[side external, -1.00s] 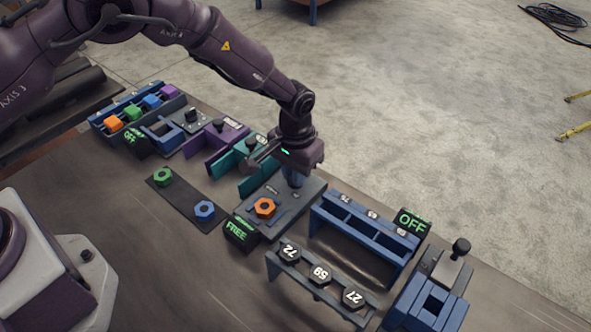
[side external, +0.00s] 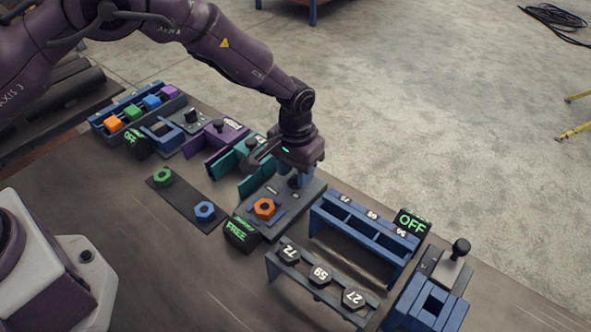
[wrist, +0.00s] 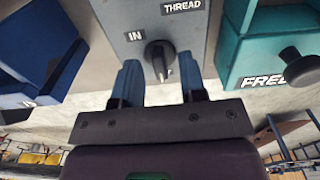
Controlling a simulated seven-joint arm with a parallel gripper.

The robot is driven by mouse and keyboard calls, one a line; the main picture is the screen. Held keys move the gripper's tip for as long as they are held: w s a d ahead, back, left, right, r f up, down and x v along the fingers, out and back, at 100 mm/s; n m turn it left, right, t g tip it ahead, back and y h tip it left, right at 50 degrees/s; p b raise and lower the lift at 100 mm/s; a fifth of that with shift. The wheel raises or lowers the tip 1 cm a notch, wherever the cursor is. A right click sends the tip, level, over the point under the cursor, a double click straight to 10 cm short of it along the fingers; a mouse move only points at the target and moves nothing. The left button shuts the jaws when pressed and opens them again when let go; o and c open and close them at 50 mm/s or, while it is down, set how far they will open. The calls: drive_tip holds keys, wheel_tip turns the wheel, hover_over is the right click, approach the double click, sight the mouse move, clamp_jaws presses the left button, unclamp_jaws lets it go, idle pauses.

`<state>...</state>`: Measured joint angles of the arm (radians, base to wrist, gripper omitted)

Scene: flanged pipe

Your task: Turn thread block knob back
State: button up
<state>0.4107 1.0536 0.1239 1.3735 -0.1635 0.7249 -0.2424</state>
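The thread block (side external: 308,192) is a grey block on the bench with an orange hex nut (side external: 264,209) on its near part. In the wrist view, the block (wrist: 150,18) carries the labels THREAD and IN. Its dark round knob (wrist: 159,57) has a pale pointer mark. My gripper (side external: 296,180) is low over the far end of the block. In the wrist view its two blue fingers (wrist: 160,72) stand open, one on each side of the knob. Whether a finger touches the knob is unclear. In the side view the knob is hidden by my gripper.
A black sign (side external: 241,232) reading FREE stands at the block's near edge. Teal (side external: 238,167) and purple (side external: 205,148) fixtures stand to the left. A blue rack (side external: 365,235) is close on the right. A dark plate (side external: 186,200) holds green and blue nuts.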

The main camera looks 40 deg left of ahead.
sight(295, 175)
wheel_tip(295, 175, up, 12)
drive_tip(key=shift+r, duration=0.25)
idle(0.3)
